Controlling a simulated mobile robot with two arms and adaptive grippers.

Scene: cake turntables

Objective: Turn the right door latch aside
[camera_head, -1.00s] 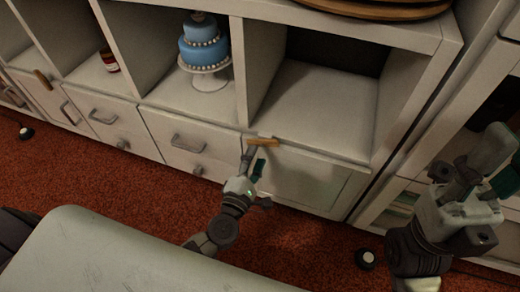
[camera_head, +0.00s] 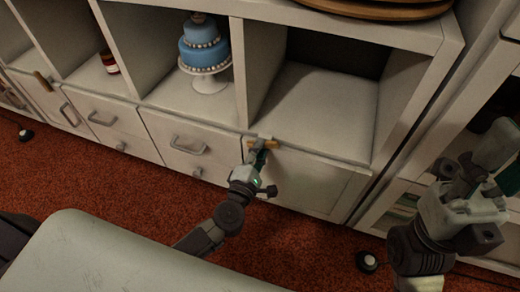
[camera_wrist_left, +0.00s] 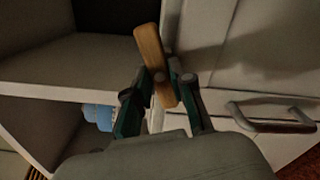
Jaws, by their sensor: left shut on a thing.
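The right door latch (camera_head: 274,144) is a small wooden bar at the top left of the right cabinet door (camera_head: 312,184). It lies roughly level in the head view. My left gripper (camera_head: 259,150) reaches it from below and is shut on it. In the left wrist view the latch (camera_wrist_left: 152,58) shows as a light wooden bar between the two dark green fingers of the left gripper (camera_wrist_left: 162,92), its lower end partly hidden. My right gripper (camera_head: 478,168) hangs empty at the right of the head view, away from the latch; its finger opening is unclear.
A second wooden latch (camera_head: 42,81) stands at the far left. A blue tiered cake (camera_head: 203,46) on a white stand and a jar (camera_head: 109,62) occupy shelf compartments. The compartment above the right door is empty. Drawers with grey handles (camera_head: 188,144) lie left of it.

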